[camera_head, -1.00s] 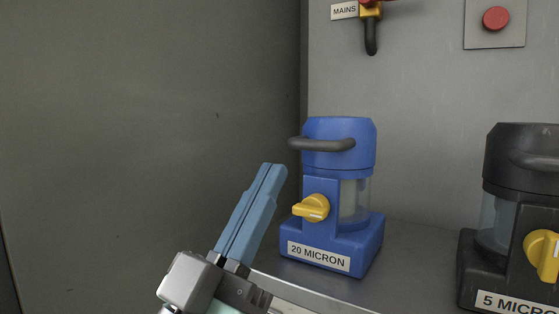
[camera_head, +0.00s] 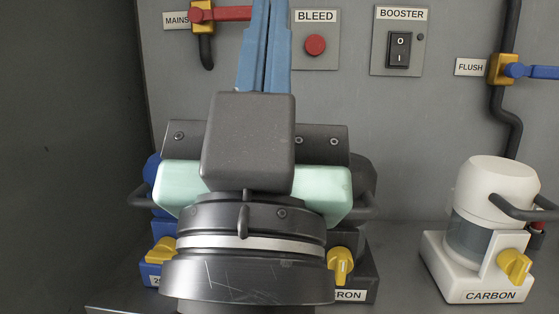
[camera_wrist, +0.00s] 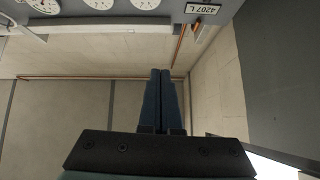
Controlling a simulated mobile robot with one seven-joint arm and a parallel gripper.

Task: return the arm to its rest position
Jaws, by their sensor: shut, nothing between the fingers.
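My gripper (camera_head: 264,50) stands upright in the middle of the head view, its two blue fingers together with nothing between them. My wrist and arm fill the centre below it and hide much of the wall and shelf behind. In the wrist view my gripper (camera_wrist: 161,75) shows its fingers side by side and closed. Beyond them are a bare wall and a copper-coloured pipe (camera_wrist: 100,77). The fingertips overlap the wall beside the BLEED panel in the head view; I cannot tell the gap.
A blue filter unit (camera_head: 152,272) and a dark one (camera_head: 362,275) stand partly hidden behind my arm. A white CARBON unit (camera_head: 480,265) stands right. On the wall are a red-handled MAINS valve (camera_head: 220,14), a BLEED button (camera_head: 316,45), a BOOSTER switch (camera_head: 399,50) and a blue-handled FLUSH valve (camera_head: 540,71).

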